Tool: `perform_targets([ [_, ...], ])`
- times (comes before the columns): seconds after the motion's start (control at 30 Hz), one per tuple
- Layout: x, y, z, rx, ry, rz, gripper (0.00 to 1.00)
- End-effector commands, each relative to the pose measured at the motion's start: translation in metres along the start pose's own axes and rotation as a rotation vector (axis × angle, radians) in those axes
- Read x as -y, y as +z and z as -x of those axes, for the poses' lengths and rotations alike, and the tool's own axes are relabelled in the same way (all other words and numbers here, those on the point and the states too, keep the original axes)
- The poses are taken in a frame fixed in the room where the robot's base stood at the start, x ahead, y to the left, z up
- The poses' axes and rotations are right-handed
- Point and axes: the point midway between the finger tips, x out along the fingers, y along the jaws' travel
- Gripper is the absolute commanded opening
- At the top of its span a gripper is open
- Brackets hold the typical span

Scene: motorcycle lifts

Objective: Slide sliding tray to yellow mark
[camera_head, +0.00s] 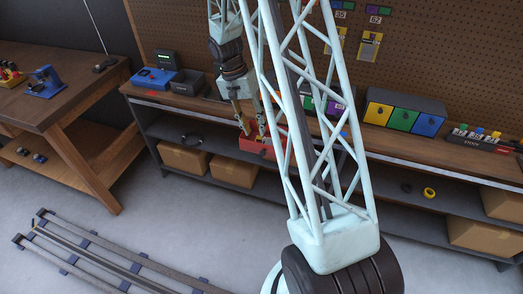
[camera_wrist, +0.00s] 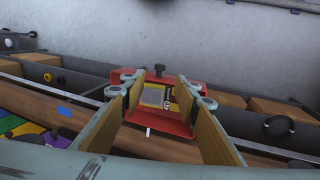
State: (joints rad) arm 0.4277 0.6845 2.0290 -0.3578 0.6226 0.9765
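A red tray-like piece (camera_head: 258,147) sits at the front edge of the back workbench. I take it to be the sliding tray. It also shows in the wrist view (camera_wrist: 176,124), with a grey panel and a yellow label inside and a black knob at its far edge. My gripper (camera_head: 252,136) points down at it. In the wrist view its two fingers (camera_wrist: 162,80) are wide apart, with the tray's middle showing between them. I cannot tell whether either finger touches the tray. I cannot make out a separate yellow mark on the bench edge.
A silver rail (camera_head: 200,113) runs along the bench edge. A blue mark (camera_wrist: 65,111) lies on the wooden top. Blue and grey boxes (camera_head: 155,78) stand left of my gripper, coloured drawers (camera_head: 404,112) to the right.

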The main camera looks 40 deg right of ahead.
Motion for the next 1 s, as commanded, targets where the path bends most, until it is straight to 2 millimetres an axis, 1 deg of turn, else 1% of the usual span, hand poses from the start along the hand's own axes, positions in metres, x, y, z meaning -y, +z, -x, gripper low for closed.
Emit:
perform_targets([
  [0.03, -0.001, 0.001, -0.006, 0.002, 0.002, 0.000, 0.29],
  [0.5, -0.001, 0.000, -0.057, 0.002, 0.002, 0.001, 0.29],
  [1.0, 0.000, 0.000, -0.107, 0.001, 0.001, 0.001, 0.29],
])
